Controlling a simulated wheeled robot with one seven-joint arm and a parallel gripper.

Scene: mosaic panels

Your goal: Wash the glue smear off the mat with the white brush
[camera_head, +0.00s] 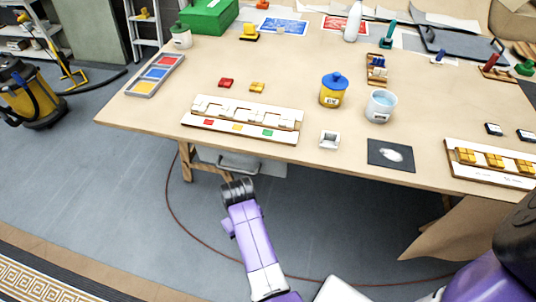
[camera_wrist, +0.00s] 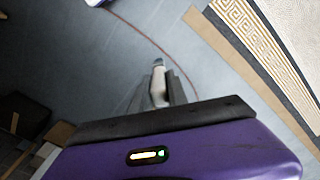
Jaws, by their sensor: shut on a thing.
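The dark mat (camera_head: 376,148) lies flat near the table's front edge, right of centre. A whitish glue smear (camera_head: 392,155) covers part of its middle. My gripper (camera_head: 237,187) is in front of the table, below its front edge and left of the mat, well apart from it. In the wrist view, its fingers (camera_wrist: 158,92) are shut on a pale thing with a grey tip, which looks like the white brush (camera_wrist: 159,84). Most of it is hidden between the fingers, and the head view does not show it clearly.
A cup of water (camera_head: 380,110) stands behind the mat, with a blue-lidded yellow jar (camera_head: 334,92) to its left. A small white holder (camera_head: 329,140) sits left of the mat. A tile rack (camera_head: 490,165) lies right of it. The table's front edge (camera_head: 300,163) is between my gripper and these.

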